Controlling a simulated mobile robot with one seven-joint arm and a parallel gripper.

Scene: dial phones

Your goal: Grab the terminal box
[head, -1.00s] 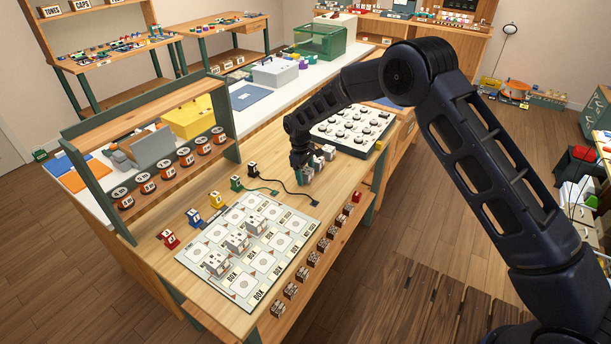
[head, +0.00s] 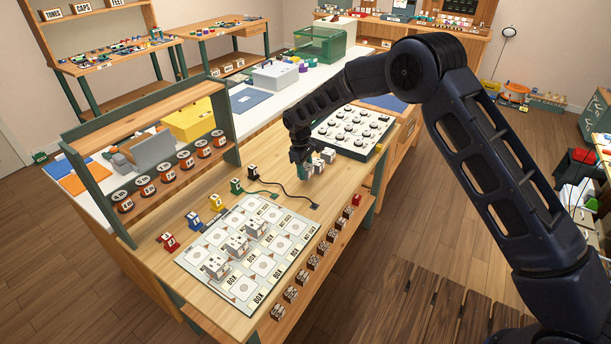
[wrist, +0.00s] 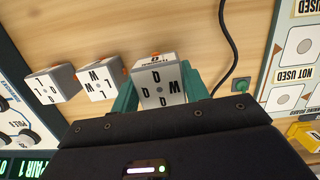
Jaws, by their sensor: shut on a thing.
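My gripper (wrist: 160,84) is shut on a pale grey terminal box (wrist: 157,84) marked with the letters D and W; its teal fingers lie on either side of it. Two similar lettered boxes stand in a row to its left in the wrist view: a middle box (wrist: 98,80) and an outer box (wrist: 52,84). They are apart from the fingers. In the head view my gripper (head: 303,171) is low over the wooden bench, beside those boxes, and its fingers and the held box are small and partly hidden. I cannot tell whether the held box touches the bench.
A panel with round knobs (head: 352,127) lies behind the boxes. A black cable (head: 284,190) runs along the bench near my gripper. A printed mat (head: 211,236) bearing several white boxes lies in front. A rack (head: 69,187) with round labelled reels stands at the left.

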